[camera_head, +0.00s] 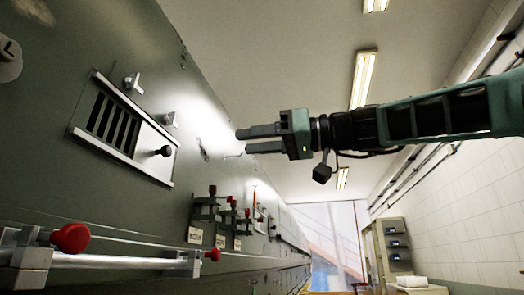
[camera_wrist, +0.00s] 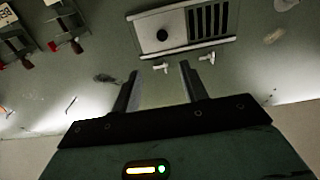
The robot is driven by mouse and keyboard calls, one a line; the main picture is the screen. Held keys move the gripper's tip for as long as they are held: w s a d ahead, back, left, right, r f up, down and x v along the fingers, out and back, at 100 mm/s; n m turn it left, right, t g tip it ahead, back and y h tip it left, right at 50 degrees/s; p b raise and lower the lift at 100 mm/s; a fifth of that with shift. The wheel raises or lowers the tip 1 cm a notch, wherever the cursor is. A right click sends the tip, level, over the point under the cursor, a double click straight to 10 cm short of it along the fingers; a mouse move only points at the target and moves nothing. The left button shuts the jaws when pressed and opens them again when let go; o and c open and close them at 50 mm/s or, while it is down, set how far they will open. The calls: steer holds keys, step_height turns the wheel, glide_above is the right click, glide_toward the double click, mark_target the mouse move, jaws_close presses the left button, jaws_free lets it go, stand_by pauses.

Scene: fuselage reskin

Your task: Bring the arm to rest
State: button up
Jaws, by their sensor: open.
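My gripper (camera_head: 243,141) is at the end of my arm, which reaches in from the right in the head view. Its two fingers point left toward the grey-green fuselage side (camera_head: 215,105). The fingers stand apart with nothing between them. In the wrist view my gripper (camera_wrist: 160,80) is also open and empty, with the fuselage surface (camera_wrist: 105,50) beyond it. I cannot tell exactly how far the fingertips are from the surface.
A slatted vent panel with a black knob (camera_head: 165,151) is on the fuselage. Several red-handled clamps (camera_head: 212,190) sit lower down. A rail with red knobs (camera_head: 120,260) runs along the bottom left.

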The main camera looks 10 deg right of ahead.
steer(key=shift+s+d, duration=0.25)
steer(key=shift+d, duration=0.3)
steer(key=s+a+f+m+g+h, duration=0.1)
steer(key=a+f+m+h, duration=0.15)
steer(key=f, duration=0.95)
steer(key=s+a+f+m+g+h, duration=0.1)
steer(key=s+f+g+h, duration=0.15)
steer(key=f, duration=0.95)
steer(key=s+a+f+m+g+h, duration=0.1)
steer(key=a+f+m+h, duration=0.15)
steer(key=f, duration=0.95)
steer(key=s+d+f+g+h, duration=0.1)
steer(key=s+d+f+h, duration=0.3)
steer(key=f, duration=0.8)
steer(key=s+d+f+g+h, duration=0.1)
steer(key=s+d+f+h, duration=0.3)
steer(key=s+d+f, duration=0.4)
steer(key=s+f, duration=0.4)
steer(key=shift+s+d+f, duration=0.25)
steer(key=shift+s+d, duration=0.05)
steer(key=shift+s, duration=0.05)
steer(key=shift+a+g+h, duration=0.15)
steer(key=shift+g+h, duration=0.1)
